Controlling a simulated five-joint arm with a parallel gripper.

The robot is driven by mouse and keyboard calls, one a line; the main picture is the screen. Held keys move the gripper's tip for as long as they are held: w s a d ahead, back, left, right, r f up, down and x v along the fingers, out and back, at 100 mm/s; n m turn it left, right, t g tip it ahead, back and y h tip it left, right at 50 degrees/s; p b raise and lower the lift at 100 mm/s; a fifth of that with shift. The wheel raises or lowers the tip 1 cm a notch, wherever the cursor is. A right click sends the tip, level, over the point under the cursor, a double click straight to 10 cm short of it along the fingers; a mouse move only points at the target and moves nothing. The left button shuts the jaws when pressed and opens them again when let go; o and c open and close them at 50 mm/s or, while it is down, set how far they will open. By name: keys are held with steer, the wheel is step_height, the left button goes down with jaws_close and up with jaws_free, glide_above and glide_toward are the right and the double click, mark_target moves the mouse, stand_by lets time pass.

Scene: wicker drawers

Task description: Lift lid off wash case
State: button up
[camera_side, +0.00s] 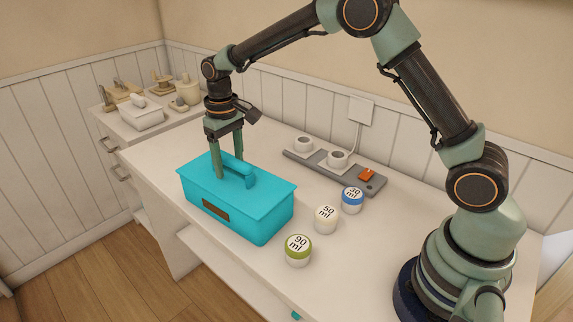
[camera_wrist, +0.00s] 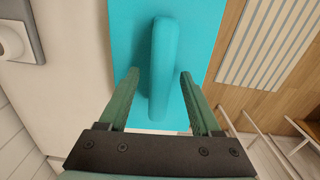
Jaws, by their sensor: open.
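The wash case (camera_side: 236,218) is a turquoise box with a brown label on its front, standing on the white counter. Its turquoise lid (camera_side: 268,184) sits on top and carries a raised bar handle (camera_side: 237,171). In the wrist view the handle (camera_wrist: 162,65) runs up the middle of the lid (camera_wrist: 128,35). My gripper (camera_side: 229,166) points down over the lid from above. In the wrist view the gripper (camera_wrist: 158,88) is open, with one finger on each side of the handle's near end. I see gaps between the fingers and the handle.
Bottles with green (camera_side: 298,250), cream (camera_side: 326,219) and blue (camera_side: 352,199) caps stand right of the case. Behind them is a grey power strip (camera_side: 318,165) with an orange switch. A smaller cabinet (camera_side: 150,140) with a white box and other items stands back left.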

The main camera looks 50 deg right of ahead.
steer(key=shift+f, duration=0.4)
jaws_close()
steer(key=shift+r, duration=2.2)
